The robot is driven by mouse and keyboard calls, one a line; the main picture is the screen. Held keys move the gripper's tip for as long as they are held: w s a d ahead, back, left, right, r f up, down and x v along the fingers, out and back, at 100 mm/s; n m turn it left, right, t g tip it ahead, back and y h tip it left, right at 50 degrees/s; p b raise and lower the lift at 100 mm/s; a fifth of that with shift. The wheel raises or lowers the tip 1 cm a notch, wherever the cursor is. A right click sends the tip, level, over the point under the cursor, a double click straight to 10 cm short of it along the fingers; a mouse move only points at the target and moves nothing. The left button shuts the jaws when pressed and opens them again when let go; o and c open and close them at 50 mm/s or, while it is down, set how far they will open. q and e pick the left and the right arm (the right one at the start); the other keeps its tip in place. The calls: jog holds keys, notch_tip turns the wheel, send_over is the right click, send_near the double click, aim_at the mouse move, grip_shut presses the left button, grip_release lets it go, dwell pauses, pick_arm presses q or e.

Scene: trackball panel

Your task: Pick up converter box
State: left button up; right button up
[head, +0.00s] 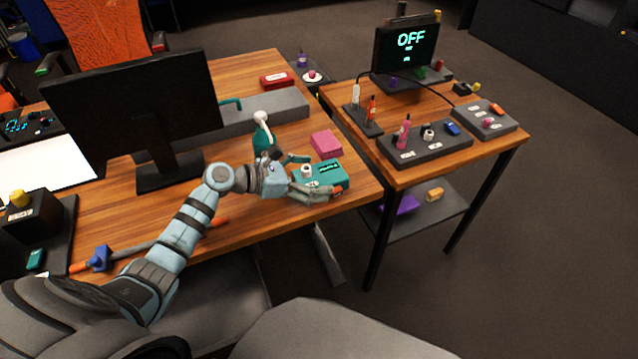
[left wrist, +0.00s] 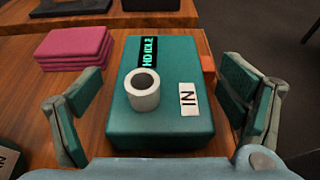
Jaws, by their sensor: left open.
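The converter box is a teal box (head: 327,173) near the right edge of the wooden desk in the head view. It has a white ring-shaped socket, an "IN" label and a small display on top. It fills the middle of the left wrist view (left wrist: 186,128), where the display reads "HD IDLE". My left gripper (head: 312,177) is open around the box. In the left wrist view its fingers (left wrist: 160,115) stand on either side of the box, with a gap at each side. My right gripper is not in view.
Pink blocks (head: 326,143) lie just behind the box. A black monitor (head: 135,100) stands on the desk to the left. A side table (head: 408,175) at the right carries control panels (head: 425,152) and a small screen (head: 405,42) showing "OFF". A gap separates the tables.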

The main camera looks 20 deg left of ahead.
pick_arm(q)
jog(key=shift+w+d, duration=0.15)
jog(key=c, duration=1.8)
jog(key=shift+o, duration=0.2)
jog(key=shift+r, duration=0.1)
